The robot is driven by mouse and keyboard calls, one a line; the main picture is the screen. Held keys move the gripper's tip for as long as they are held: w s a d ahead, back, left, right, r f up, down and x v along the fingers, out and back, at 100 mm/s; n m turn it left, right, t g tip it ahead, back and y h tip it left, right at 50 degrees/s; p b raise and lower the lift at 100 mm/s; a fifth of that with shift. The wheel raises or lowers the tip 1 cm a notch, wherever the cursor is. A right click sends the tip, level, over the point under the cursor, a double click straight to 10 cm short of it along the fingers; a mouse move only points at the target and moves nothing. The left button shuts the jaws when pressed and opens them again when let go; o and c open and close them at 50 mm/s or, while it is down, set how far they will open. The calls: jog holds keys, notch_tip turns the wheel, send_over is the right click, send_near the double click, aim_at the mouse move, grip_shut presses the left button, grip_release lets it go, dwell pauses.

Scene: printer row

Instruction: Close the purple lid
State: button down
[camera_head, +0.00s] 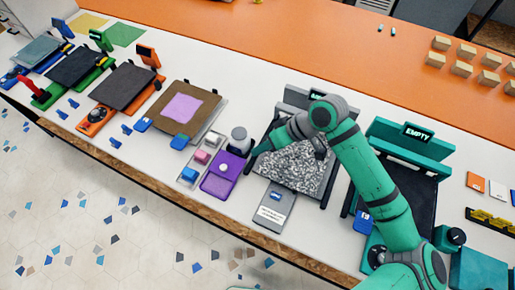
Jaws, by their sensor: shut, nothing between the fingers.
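A purple box-like unit (214,186) stands on the white counter near the middle of the view. Its rear part is a darker purple panel (231,163), which looks like the lid, raised behind a lighter purple front. A small white round piece sits where the two meet. The lid's exact angle is too small to tell. My gripper (250,166) is shut and empty, pointing down just right of the purple panel. I cannot tell whether it touches the panel.
A grey-white cylinder (240,141) stands behind the unit. A speckled plate (292,166) lies under my arm, with a grey panel (272,208) in front. Printers fill both sides.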

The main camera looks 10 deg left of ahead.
aim_at(228, 166)
jog(key=x, duration=0.6)
jog(key=shift+a+f, duration=0.25)
jog(key=shift+s+a+f, duration=0.15)
jog(key=shift+s+a, duration=0.2)
jog(key=shift+a, duration=0.25)
jog(key=shift+s+a+f, duration=0.1)
jog(key=shift+s+a, duration=0.3)
jog(key=shift+a, duration=0.25)
jog(key=shift+s+a, duration=0.35)
jog(key=shift+a, duration=0.15)
